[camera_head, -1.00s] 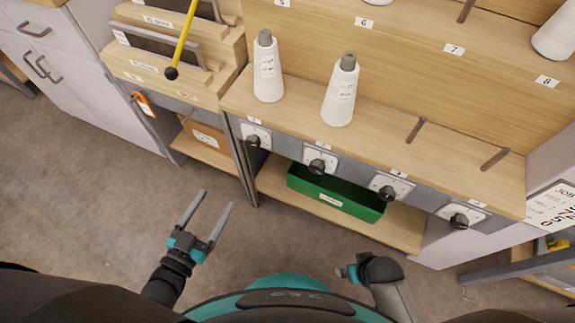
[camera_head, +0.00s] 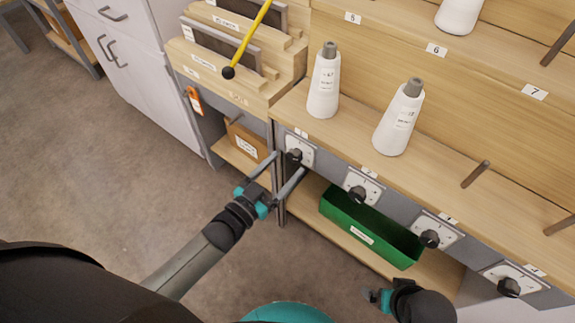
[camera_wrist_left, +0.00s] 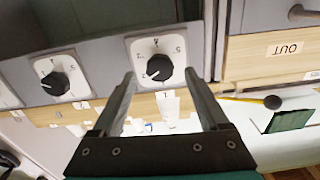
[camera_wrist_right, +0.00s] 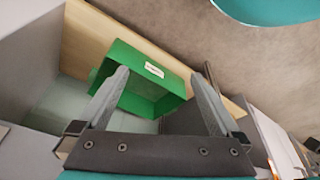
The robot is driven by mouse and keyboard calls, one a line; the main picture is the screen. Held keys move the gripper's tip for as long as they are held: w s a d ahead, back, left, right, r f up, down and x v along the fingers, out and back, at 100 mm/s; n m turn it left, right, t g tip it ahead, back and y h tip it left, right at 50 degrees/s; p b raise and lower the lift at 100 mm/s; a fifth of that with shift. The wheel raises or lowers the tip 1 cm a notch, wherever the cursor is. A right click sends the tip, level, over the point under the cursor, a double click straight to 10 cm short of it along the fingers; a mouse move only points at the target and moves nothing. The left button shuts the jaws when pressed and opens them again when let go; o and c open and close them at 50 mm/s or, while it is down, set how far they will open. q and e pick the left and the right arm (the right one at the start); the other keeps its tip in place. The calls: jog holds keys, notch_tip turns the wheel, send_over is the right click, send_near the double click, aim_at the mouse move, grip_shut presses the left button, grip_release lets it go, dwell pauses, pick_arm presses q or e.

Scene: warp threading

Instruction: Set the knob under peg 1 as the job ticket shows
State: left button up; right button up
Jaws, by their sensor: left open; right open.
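The knob under peg 1 (camera_head: 294,155) is the leftmost black knob on the grey rail, on a white dial plate (camera_head: 306,150). My left gripper (camera_head: 289,163) is open, its fingers reaching toward this knob. In the left wrist view, which is upside down, the knob (camera_wrist_left: 159,68) sits between and beyond the open fingers, apart from them. A light mark on it points to the lower left there; the dial figures are small. My right gripper (camera_head: 379,297) is low at the front; its wrist view shows it open and empty (camera_wrist_right: 160,85). The job ticket is out of the head view.
More knobs (camera_head: 357,193) (camera_head: 430,239) line the rail to the right. A green bin (camera_head: 370,226) sits on the lower shelf. White cones (camera_head: 323,82) (camera_head: 399,118) stand above. A yellow rod (camera_head: 247,38) with a black ball hangs over the slotted rack at the left.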

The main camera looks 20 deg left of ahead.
pick_arm(q)
jog(key=shift+x, duration=0.95)
jog(key=shift+c, duration=0.4)
grip_shut()
